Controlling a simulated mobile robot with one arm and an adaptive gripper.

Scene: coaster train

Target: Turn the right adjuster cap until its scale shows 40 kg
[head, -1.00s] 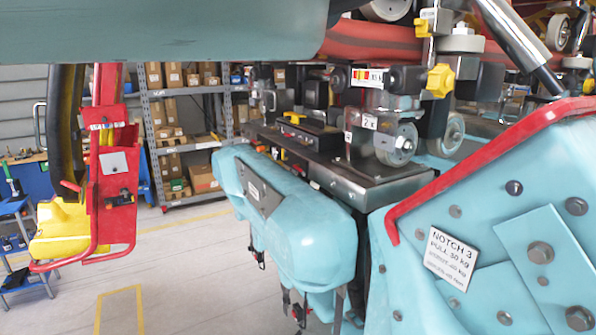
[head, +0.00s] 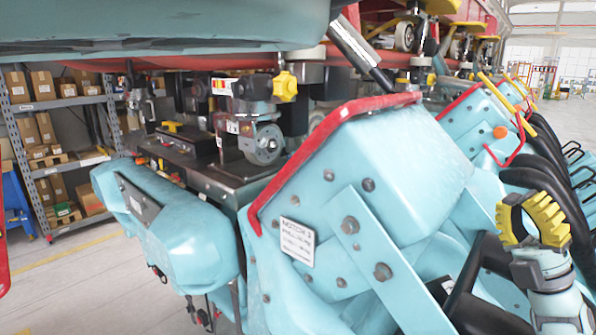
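A yellow star-shaped knob (head: 285,86), which looks like an adjuster cap, sits on the wheel assembly left of centre in the head view. A striped label (head: 222,87) is to its left. No scale reading on it is legible, and I cannot tell whether it is the right cap. A white placard (head: 297,241) on the teal car body carries a notch and pull note, now too blurred to read fully. My gripper (head: 528,222), with yellow ridged fingers, is at the lower right, well apart from the knob. Its fingers are spread with nothing seen between them.
The teal car body with a red edge bar (head: 318,140) stands between my gripper and the knob. Black curved restraints (head: 545,185) lie close behind my gripper. Shelves with boxes (head: 60,140) stand at the left. Open floor (head: 90,285) shows at lower left.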

